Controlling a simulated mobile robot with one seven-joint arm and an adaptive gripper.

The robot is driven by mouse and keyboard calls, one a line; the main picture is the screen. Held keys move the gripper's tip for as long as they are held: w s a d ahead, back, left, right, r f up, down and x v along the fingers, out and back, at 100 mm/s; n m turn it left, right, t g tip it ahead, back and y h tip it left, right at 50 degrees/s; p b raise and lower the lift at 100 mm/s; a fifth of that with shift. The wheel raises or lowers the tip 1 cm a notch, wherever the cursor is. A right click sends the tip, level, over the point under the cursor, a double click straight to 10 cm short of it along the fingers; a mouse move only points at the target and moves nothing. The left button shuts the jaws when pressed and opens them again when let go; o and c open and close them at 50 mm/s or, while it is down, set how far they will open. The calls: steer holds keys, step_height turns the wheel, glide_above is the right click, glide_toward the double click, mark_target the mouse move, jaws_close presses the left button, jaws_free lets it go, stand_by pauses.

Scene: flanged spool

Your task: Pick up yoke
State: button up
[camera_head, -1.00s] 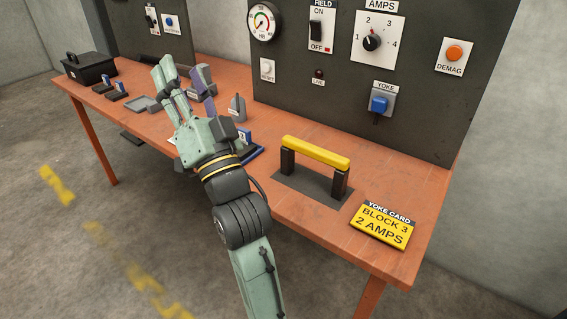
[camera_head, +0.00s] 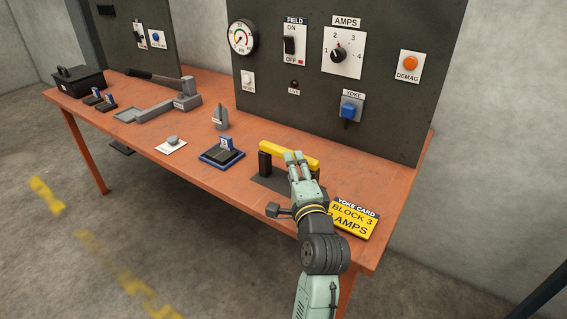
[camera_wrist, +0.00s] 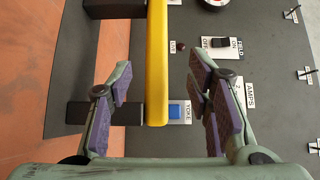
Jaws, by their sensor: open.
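The yoke has a yellow bar (camera_head: 272,148) on two black legs and stands on a dark plate (camera_head: 262,182) near the table's right part. In the wrist view, the yellow bar (camera_wrist: 157,60) runs lengthwise between the two open purple-padded fingers of my gripper (camera_wrist: 160,95), with a gap on each side. A black leg (camera_wrist: 88,113) shows behind the left finger. I cannot tell how deep the bar sits between the fingers.
The yellow yoke card (camera_head: 353,219) lies right of my wrist, partly hidden. A dark panel (camera_head: 390,115) with dials, switches and a blue yoke connector (camera_head: 348,110) rises behind. A blue-based block (camera_head: 222,155) and a white plate with a grey knob (camera_head: 171,146) lie left.

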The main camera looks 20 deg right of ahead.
steer(key=w, duration=0.2)
steer(key=w+p, duration=0.1)
steer(key=w, duration=0.1)
steer(key=w+d, duration=0.1)
steer(key=w, duration=0.2)
steer(key=shift+w+f+p, duration=0.1)
steer(key=shift+f+p, duration=0.1)
steer(key=shift+p, duration=0.2)
steer(key=shift+c, duration=0.3)
jaws_close()
steer(key=shift+r, duration=0.15)
stand_by(0.4)
